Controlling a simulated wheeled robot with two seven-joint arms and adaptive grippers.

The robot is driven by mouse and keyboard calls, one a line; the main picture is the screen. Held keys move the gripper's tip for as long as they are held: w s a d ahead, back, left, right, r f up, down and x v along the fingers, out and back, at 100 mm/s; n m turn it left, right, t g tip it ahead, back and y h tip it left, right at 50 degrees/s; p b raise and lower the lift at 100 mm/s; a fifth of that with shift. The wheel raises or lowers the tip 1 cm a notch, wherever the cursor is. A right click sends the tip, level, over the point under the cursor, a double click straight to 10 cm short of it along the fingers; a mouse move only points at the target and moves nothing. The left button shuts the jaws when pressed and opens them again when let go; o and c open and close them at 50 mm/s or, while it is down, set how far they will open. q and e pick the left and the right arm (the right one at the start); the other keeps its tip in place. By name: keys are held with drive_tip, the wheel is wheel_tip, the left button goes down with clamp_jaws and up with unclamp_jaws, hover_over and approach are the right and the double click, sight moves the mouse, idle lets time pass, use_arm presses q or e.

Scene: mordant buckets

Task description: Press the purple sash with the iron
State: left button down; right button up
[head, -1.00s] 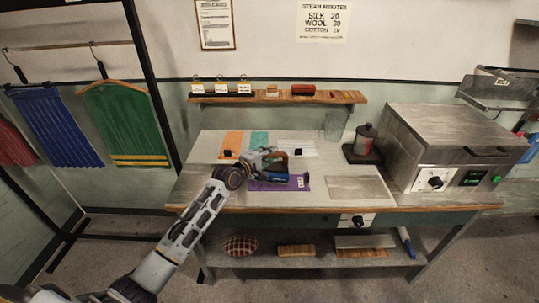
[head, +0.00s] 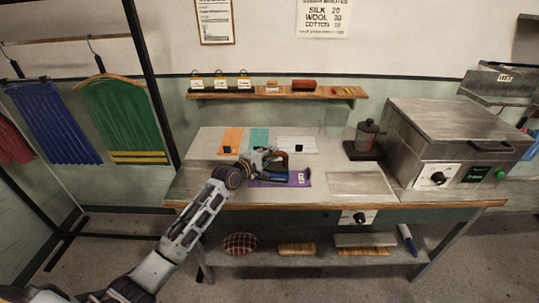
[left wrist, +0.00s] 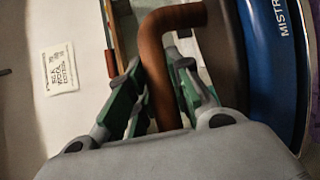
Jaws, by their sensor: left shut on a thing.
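The purple sash (head: 297,182) lies flat at the front middle of the table, with a small white tag on its right part. The blue iron (head: 273,179) is over the sash's left and middle part and hides some of it; I cannot tell whether its sole touches the cloth. My left gripper (head: 270,159) is shut on the iron's brown handle. In the left wrist view the green-padded fingers (left wrist: 157,88) stand on both sides of the handle (left wrist: 158,50), with the blue iron body (left wrist: 270,60) at the right. My right gripper is not in view.
Orange (head: 231,141), teal and white cloths lie behind the sash. A bare plate (head: 361,185) lies to its right. A dark canister (head: 366,138) and a big metal box (head: 455,145) stand further right. A wall shelf (head: 285,96) runs behind. Garments (head: 122,120) hang at left.

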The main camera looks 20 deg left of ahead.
use_arm(q)
drive_tip(key=shift+r, duration=0.2)
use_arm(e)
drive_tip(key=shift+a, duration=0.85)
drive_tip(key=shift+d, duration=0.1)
use_arm(q)
drive_tip(key=shift+f, duration=0.25)
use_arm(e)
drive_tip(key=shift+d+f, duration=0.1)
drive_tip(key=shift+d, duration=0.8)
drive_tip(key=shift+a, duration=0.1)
use_arm(q)
drive_tip(key=shift+f, duration=0.2)
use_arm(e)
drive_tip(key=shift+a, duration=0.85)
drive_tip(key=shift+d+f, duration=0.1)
